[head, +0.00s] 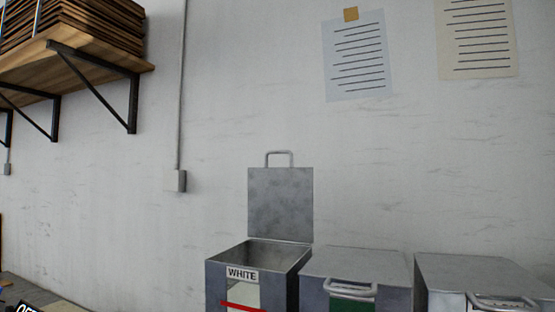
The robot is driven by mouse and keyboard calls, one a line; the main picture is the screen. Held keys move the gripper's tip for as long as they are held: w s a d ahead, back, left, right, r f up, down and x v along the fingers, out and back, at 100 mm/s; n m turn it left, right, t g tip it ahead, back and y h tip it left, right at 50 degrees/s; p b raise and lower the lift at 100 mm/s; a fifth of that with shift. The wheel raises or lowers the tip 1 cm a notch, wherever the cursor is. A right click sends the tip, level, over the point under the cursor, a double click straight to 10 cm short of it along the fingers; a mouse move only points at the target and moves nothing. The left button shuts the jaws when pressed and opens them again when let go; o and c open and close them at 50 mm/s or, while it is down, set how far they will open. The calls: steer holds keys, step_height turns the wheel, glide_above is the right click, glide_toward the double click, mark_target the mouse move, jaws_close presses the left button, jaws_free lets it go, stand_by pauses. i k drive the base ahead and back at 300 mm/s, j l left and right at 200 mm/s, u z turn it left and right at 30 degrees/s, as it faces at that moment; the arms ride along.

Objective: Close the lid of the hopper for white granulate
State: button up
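The hopper for white granulate (216,278) is a grey metal box at the bottom centre of the head view, with a "WHITE" label (242,274) on its front. A light window with a red strip shows below the label, cut off by the frame edge. Its lid (280,204) stands open and upright at the back edge, with a bar handle (279,153) at the top. The upper inside walls show; the contents are hidden. My gripper is not in view.
Two more grey hoppers stand to the right with lids down, a middle one (352,264) and a right one (470,268). A wooden shelf (95,67) on black brackets holds stacked brown sheets at upper left. The wall behind has two paper sheets and a conduit box (180,181).

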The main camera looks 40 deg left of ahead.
mark_target(280, 200)
steer(key=i, duration=0.35)
steer(key=i+u, duration=0.1)
steer(key=u, duration=0.25)
steer(key=i+l+u, duration=0.1)
steer(key=u, duration=0.25)
steer(key=i+l+u, duration=0.1)
steer(key=u, duration=0.25)
